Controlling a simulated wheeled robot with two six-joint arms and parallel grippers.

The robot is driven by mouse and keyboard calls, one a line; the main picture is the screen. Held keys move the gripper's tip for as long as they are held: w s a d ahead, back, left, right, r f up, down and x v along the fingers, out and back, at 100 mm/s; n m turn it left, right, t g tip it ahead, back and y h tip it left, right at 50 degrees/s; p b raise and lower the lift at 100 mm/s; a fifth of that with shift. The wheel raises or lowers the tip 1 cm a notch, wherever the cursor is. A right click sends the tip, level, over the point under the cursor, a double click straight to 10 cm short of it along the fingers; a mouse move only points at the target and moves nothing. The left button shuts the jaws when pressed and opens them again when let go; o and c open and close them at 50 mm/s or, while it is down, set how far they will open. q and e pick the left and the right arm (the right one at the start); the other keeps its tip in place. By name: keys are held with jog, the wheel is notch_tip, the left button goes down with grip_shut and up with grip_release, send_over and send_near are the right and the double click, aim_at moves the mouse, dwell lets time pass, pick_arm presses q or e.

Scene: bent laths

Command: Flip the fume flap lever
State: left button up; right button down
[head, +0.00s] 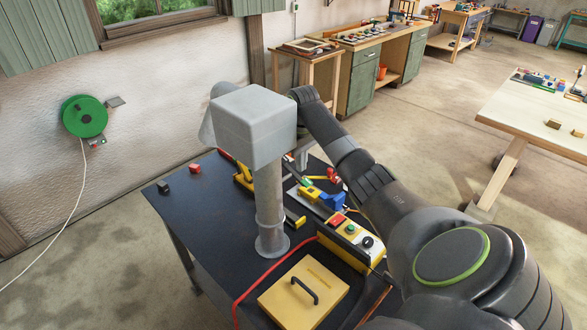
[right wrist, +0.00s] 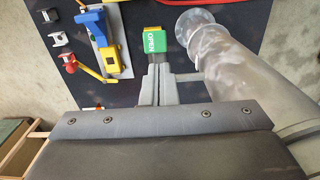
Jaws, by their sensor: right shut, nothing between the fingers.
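The fume post (head: 270,205) is a grey column with a boxy hood (head: 254,120) on top, standing on the dark bench. In the right wrist view the post (right wrist: 205,50) slants down the right side. A green tab marked OPEN (right wrist: 157,43), with a yellow edge, shows left of it. A thin grey bar (right wrist: 186,77) runs between the post and my fingers. My right gripper (right wrist: 160,72) is shut and empty, its tips right at the tab's lower edge; I cannot tell whether they touch. My left gripper is out of view.
The dark bench (head: 205,215) carries a yellow control box (head: 350,242) with buttons, a yellow lidded panel (head: 302,293), a red hose (head: 262,277) and a blue-and-yellow tool (right wrist: 97,35). A green reel (head: 85,116) hangs on the wall. The bench's left part is mostly clear.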

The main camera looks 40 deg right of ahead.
aim_at(301, 180)
jog(key=shift+r, duration=2.35)
jog(key=shift+f, duration=0.1)
